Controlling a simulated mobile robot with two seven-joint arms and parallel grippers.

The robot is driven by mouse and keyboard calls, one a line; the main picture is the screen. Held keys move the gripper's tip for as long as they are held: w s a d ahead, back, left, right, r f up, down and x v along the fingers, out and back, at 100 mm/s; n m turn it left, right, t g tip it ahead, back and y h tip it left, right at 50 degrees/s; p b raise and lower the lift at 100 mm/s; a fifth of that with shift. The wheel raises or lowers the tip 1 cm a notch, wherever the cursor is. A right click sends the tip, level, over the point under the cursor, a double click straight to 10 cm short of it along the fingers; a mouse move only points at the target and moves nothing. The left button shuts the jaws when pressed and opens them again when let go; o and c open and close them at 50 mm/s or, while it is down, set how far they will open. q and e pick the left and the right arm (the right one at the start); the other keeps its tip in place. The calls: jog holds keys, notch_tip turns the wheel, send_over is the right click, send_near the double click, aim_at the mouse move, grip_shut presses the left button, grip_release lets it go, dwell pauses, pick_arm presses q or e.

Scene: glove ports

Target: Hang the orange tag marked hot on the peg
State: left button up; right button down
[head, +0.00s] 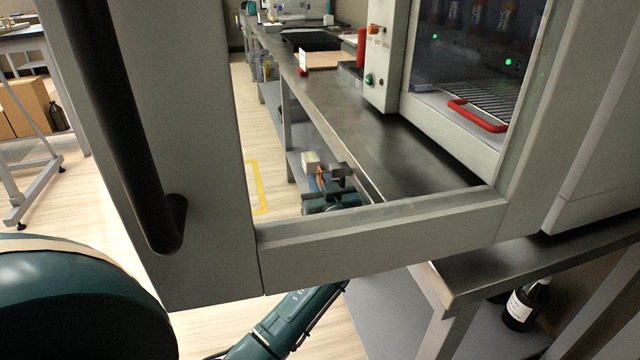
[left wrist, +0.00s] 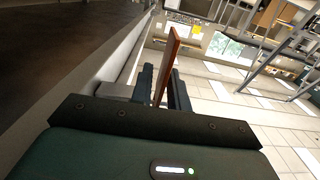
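My left gripper (head: 326,172) shows through the opening of a grey frame, beside the front edge of the dark bench top. An orange tag (head: 320,180) sits between its pale finger pads. In the left wrist view the tag (left wrist: 168,62) is a thin orange-brown plate seen nearly edge-on. It stands out beyond the two dark fingers of the left gripper (left wrist: 162,88), which are shut on it. Its marking cannot be read. I cannot make out the peg in either view. My right gripper is not in view.
The grey frame (head: 380,222) and a panel with a black handle (head: 135,130) stand close in front. A long dark bench (head: 390,145) runs behind, carrying a grey cabinet with a red handle (head: 477,115). A dark bottle (head: 525,302) stands on a lower shelf. Open floor lies left.

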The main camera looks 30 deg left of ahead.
pick_arm(q)
grip_shut()
jog(key=shift+r, duration=0.3)
jog(key=shift+s+a, duration=0.1)
jog(key=shift+a, duration=0.05)
dwell(0.3)
jog(key=shift+s+a, duration=0.45)
jog(key=shift+s, duration=0.05)
jog(key=shift+s+a+r, duration=0.2)
jog(key=shift+s+a, duration=0.3)
jog(key=shift+s, duration=0.1)
jog(key=shift+s+a, duration=0.1)
dwell(0.4)
